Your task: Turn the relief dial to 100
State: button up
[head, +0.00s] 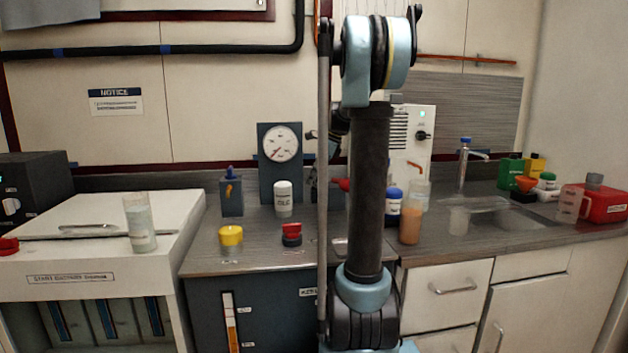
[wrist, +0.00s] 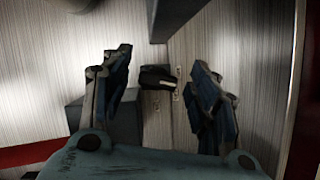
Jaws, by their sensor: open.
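In the wrist view a black knob (wrist: 158,78) with a white pointer mark shows between the fingers of my gripper (wrist: 162,92), on a pale strip with small markings too blurred to read. I take it to be the relief dial. The fingers are spread open, one on each side of it, and no contact shows. In the head view my arm hides most of the area right of the round white gauge (head: 281,143), so the gripper and this knob cannot be made out clearly. The gauge has a red needle pointing to the lower left.
A yellow-capped jar (head: 231,243), a white bottle (head: 283,199) and a red-and-black item (head: 291,234) stand on the counter left of my arm. A white box (head: 413,150) with a black knob stands behind it. A tap (head: 466,158) and sink are to the right.

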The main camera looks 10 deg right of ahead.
jog(key=c, duration=1.1)
jog(key=shift+o, duration=0.2)
jog(key=shift+n, duration=0.5)
jog(key=o, duration=1.1)
jog(key=shift+c, duration=0.2)
jog(key=w+v, duration=0.1)
jog(key=v, duration=1.1)
jog(key=shift+s+d, duration=0.15)
jog(key=shift+s, duration=0.1)
